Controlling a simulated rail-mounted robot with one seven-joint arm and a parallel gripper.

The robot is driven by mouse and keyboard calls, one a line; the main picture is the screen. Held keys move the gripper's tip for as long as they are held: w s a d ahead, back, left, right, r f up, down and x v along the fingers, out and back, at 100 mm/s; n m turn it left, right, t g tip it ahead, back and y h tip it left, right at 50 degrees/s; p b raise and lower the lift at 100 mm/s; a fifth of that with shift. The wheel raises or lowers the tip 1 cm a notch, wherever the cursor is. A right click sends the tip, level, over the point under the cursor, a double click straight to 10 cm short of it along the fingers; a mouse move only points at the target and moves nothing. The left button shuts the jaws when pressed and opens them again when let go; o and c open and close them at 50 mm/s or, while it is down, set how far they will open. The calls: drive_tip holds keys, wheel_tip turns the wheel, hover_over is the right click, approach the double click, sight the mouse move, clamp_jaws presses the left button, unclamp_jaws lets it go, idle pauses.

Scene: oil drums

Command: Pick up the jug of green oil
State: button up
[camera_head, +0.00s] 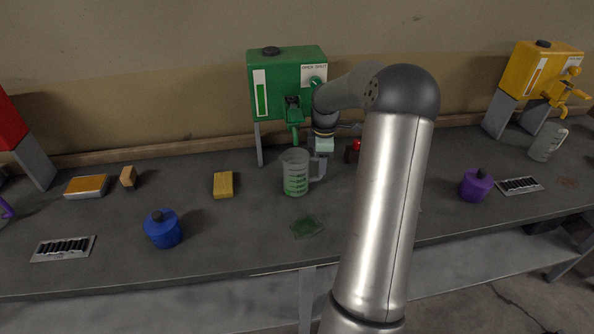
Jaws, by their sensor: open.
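The jug of green oil (295,172) is a clear measuring jug with green liquid and markings. It stands upright on the grey bench in front of the green oil drum (287,82), below its tap. Its handle points right. My gripper (322,150) is just right of and behind the jug, near the handle, partly hidden by my arm. It is open. I cannot tell whether it touches the handle.
A yellow block (223,184) and a blue can (163,228) are left of the jug. A green cloth (306,227) lies in front. A purple can (475,185), another jug (547,142) and a yellow drum (545,70) are at right. A red item (356,146) is behind my arm.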

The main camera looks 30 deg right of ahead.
drive_tip(key=shift+f, duration=0.65)
clamp_jaws()
drive_tip(key=shift+r, duration=0.2)
